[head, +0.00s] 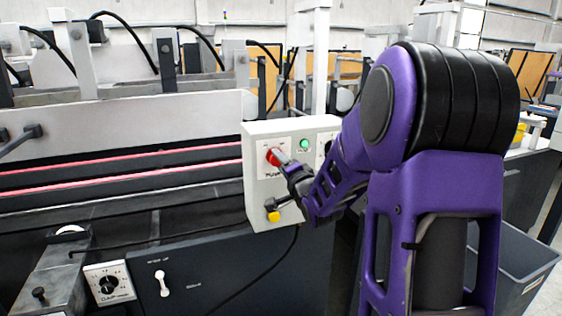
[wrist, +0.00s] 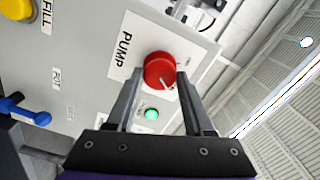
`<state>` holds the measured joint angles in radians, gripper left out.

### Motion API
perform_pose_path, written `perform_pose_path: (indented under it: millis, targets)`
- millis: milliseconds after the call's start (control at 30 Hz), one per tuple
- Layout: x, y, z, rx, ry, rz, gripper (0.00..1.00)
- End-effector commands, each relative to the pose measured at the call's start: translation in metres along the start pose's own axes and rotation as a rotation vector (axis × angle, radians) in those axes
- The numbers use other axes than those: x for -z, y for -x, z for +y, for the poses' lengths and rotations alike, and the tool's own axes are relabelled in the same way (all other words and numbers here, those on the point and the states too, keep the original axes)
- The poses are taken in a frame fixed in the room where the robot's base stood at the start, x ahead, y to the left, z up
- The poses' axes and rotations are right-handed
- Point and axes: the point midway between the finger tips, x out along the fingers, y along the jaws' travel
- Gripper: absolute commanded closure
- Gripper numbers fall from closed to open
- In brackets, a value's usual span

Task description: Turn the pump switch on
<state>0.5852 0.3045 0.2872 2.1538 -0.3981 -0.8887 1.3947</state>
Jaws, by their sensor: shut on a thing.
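The pump switch is a round red knob (head: 272,157) on the front of a light grey control box (head: 258,195). In the wrist view the red knob (wrist: 158,68) sits on a white plate marked PUMP (wrist: 123,55), and a short white mark shows on its lower right part. My gripper (head: 283,163) reaches the box from the right. In the wrist view my gripper (wrist: 160,80) has one finger on each side of the knob and is shut on it. Part of the knob's rim is hidden by the fingers.
A green lamp (head: 304,145) is beside the pump switch. A yellow knob (head: 274,216) is low on the box; the wrist view shows a yellow part (wrist: 16,8) near FILL and a blue lever (wrist: 25,111). A dark machine with red strips (head: 150,172) stands left.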

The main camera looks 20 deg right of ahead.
Motion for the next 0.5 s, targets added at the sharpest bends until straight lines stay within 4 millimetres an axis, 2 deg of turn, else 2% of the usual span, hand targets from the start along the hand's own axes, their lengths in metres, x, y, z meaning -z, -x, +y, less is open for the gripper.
perform_pose_path:
  millis: [467,500]
  targets:
    - [0.0,-0.0004,-0.0009,0.002,-0.014,0.0,1.0]
    - [0.0,-0.0004,-0.0009,0.002,-0.014,0.0,0.43]
